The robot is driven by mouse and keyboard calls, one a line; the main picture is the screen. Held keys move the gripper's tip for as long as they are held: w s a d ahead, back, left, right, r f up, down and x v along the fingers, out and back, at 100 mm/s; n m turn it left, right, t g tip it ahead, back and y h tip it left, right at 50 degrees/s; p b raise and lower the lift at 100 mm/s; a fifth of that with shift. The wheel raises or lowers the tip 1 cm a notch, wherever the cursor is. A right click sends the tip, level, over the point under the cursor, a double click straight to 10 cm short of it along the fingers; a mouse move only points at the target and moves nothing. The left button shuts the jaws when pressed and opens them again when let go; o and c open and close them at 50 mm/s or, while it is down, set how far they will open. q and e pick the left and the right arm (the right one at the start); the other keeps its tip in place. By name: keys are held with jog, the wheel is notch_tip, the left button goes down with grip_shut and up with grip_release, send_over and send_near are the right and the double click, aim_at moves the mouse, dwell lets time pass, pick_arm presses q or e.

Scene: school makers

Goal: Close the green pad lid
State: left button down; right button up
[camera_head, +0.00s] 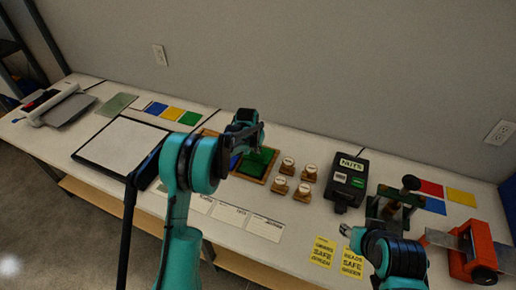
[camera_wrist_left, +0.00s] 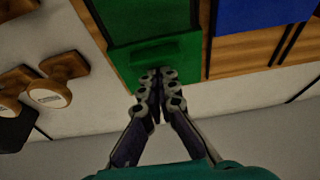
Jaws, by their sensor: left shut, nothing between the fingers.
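The green pad (camera_head: 257,163) sits in the right part of a wooden tray on the table. In the left wrist view its green lid (camera_wrist_left: 125,60) shows a raised tab near the edge; how far the lid is tilted is hard to tell. My left gripper (camera_head: 255,138) is over the tray, partly hiding the pad. In the left wrist view my left gripper (camera_wrist_left: 157,78) is shut and empty, with its fingertips at the tab; contact cannot be told. My right gripper (camera_head: 346,231) is at the table's front right, away from the pad, its jaws too small to judge.
A blue pad (camera_wrist_left: 250,14) lies beside the green one. Several wooden stamps (camera_head: 286,166) stand right of the tray. A black box (camera_head: 346,181) marked NUTS, a press (camera_head: 395,206) and a red tool (camera_head: 472,252) stand farther right. Cards (camera_head: 230,213) lie along the front edge.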

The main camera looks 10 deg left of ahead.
pick_arm(q)
jog(key=s, duration=0.2)
jog(key=s+a, duration=0.1)
jog(key=s, duration=0.4)
jog(key=shift+s+a, duration=0.3)
jog(key=shift+s+f, duration=0.1)
jog(key=shift+s, duration=0.15)
jog(key=shift+b, duration=0.3)
